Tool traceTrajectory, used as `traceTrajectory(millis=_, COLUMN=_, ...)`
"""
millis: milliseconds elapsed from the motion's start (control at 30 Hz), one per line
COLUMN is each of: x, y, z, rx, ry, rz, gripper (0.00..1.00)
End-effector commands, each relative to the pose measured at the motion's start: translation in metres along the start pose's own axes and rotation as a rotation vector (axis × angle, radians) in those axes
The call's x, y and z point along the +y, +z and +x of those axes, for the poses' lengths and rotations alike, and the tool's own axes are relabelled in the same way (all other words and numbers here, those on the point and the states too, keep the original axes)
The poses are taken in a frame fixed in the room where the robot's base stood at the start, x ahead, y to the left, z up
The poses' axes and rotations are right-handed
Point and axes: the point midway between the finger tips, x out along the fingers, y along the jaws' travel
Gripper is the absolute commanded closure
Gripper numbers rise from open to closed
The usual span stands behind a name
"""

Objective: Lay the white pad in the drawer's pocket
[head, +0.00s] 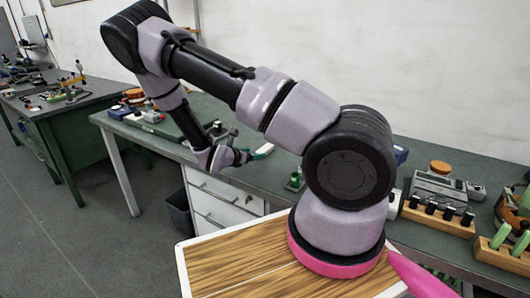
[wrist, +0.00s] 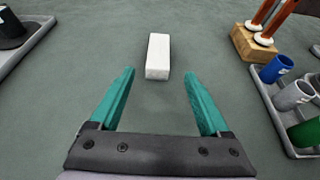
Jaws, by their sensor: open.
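The white pad (wrist: 158,56) is a small block lying flat on the grey-green bench top in the wrist view. My gripper (wrist: 159,75) is open and empty, its two teal fingers pointing towards the pad. The pad lies ahead of the fingers, roughly centred between them, with its near end close to the fingertip line. No contact shows. White drawer fronts (head: 224,190) show under that bench. I cannot see a drawer's pocket.
In the wrist view, a grey tray with coloured cups (wrist: 292,95) and a wooden block (wrist: 255,42) stand right; a grey tray (wrist: 30,45) holding a black object is left. In the head view, a dark bin (head: 179,213) stands beside the drawers.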

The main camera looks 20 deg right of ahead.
Motion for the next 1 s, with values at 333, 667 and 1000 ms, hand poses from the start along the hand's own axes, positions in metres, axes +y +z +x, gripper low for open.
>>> traceTrajectory(millis=333, x=0.001, y=0.001, z=0.029, rx=0.001, ry=-0.001, rz=0.001, gripper=0.20)
traceTrajectory(millis=667, x=0.003, y=0.003, z=0.071, rx=0.001, ry=-0.002, rz=0.001, gripper=0.20)
traceTrajectory(millis=1000, x=0.003, y=0.003, z=0.071, rx=0.001, ry=-0.001, rz=0.001, gripper=0.74)
